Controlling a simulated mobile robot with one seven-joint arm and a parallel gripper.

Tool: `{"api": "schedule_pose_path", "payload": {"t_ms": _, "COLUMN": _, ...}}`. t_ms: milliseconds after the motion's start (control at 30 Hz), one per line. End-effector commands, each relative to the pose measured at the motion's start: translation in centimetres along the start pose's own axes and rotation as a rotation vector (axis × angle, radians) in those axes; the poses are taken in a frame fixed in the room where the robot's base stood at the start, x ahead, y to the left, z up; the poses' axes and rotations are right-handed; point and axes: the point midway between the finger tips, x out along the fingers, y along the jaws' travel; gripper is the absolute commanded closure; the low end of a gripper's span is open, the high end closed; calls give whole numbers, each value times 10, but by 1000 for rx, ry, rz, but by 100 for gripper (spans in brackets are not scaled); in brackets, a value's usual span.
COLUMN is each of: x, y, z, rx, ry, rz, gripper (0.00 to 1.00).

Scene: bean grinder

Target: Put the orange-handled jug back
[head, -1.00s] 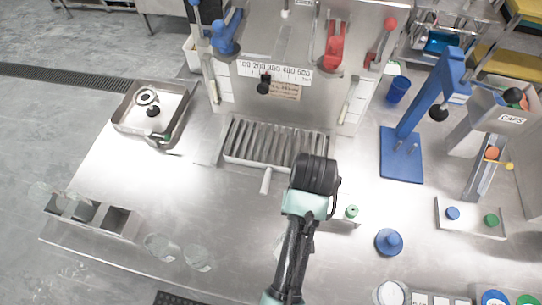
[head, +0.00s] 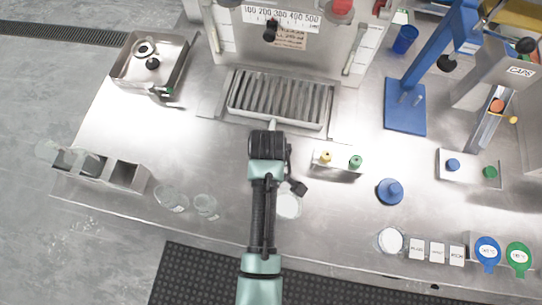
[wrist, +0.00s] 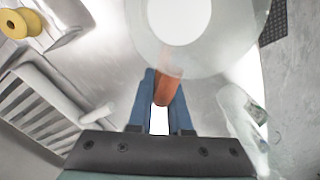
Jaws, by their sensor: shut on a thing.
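The orange-handled jug is a clear round vessel with a pale disc-shaped middle, seen from above at the top of the wrist view (wrist: 180,18). Its orange handle (wrist: 169,88) lies between the blue fingers of my gripper (wrist: 162,92), which is shut on it. In the head view the jug (head: 288,206) shows just right of my forearm, over the front part of the steel bench. The gripper fingers and handle are hidden there by my arm. I cannot tell whether the jug touches the bench.
Two clear beakers (head: 205,206) stand left of my arm. A slotted steel holder (head: 130,175) is farther left. A slatted drip grid (head: 280,98) lies beyond my arm. A block with yellow and green knobs (head: 340,168) is right of the jug. A white-filled glass (head: 391,240) stands front right.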

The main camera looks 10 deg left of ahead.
Motion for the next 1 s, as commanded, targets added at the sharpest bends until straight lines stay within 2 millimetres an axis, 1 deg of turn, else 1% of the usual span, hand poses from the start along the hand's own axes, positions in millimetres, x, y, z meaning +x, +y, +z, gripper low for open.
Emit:
{"api": "schedule_pose_path", "payload": {"t_ms": 200, "x": 28, "y": 0, "z": 0, "rx": 1, "ry": -1, "rz": -1, "gripper": 100}}
{"api": "schedule_pose_path", "payload": {"t_ms": 300, "x": 38, "y": 0, "z": 0, "rx": 2, "ry": -1, "rz": -1, "gripper": 100}}
{"api": "schedule_pose_path", "payload": {"t_ms": 733, "x": 45, "y": 0, "z": 0, "rx": 2, "ry": 0, "rz": 1, "gripper": 100}}
{"api": "schedule_pose_path", "payload": {"t_ms": 767, "x": 45, "y": 0, "z": 0, "rx": 2, "ry": 0, "rz": 0, "gripper": 81}}
{"api": "schedule_pose_path", "payload": {"t_ms": 900, "x": 44, "y": 0, "z": 0, "rx": 2, "ry": 0, "rz": 0, "gripper": 56}}
{"api": "schedule_pose_path", "payload": {"t_ms": 933, "x": 44, "y": 0, "z": 0, "rx": 2, "ry": 0, "rz": 0, "gripper": 53}}
{"api": "schedule_pose_path", "payload": {"t_ms": 1000, "x": 44, "y": 0, "z": 0, "rx": 2, "ry": 0, "rz": 0, "gripper": 53}}
